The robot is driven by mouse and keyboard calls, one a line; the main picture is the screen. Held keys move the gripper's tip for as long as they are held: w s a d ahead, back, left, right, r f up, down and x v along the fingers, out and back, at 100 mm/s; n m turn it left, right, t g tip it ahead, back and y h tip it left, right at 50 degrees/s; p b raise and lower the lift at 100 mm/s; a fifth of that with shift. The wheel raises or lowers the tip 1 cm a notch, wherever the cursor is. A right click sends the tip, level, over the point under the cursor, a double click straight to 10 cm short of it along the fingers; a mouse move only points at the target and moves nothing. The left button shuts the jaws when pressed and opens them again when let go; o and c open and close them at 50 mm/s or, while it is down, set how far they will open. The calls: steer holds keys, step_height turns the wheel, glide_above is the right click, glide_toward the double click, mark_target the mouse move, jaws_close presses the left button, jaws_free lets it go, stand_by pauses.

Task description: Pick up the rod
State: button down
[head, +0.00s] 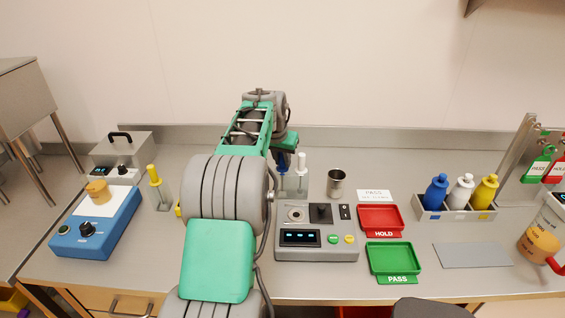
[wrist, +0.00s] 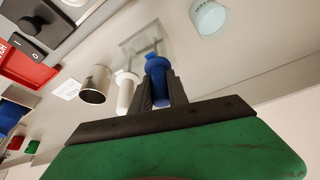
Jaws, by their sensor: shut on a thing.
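A rod with a blue handle (wrist: 156,64) is between the dark fingers of my gripper (wrist: 158,82), which is shut on it. In the head view the blue handle (head: 284,168) shows just under my green hand, at a clear stand (head: 292,187). The stand (wrist: 142,38) also shows beyond the handle in the wrist view. A rod with a white handle (head: 301,163) stands right beside the blue one. A yellow-handled rod (head: 154,176) stands in another holder at left. I cannot tell whether the blue rod's lower end is still inside the stand.
A metal cup (head: 336,184) and a grey control box (head: 317,240) are near the stand. Red (head: 381,220) and green (head: 394,262) trays lie to the right. A bottle rack (head: 452,215) is farther right. A blue device (head: 97,225) sits at left.

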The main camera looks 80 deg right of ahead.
step_height(320, 180, up, 17)
steer(key=p, duration=0.2)
steer(key=shift+r+p, duration=0.15)
steer(key=shift+p, duration=0.15)
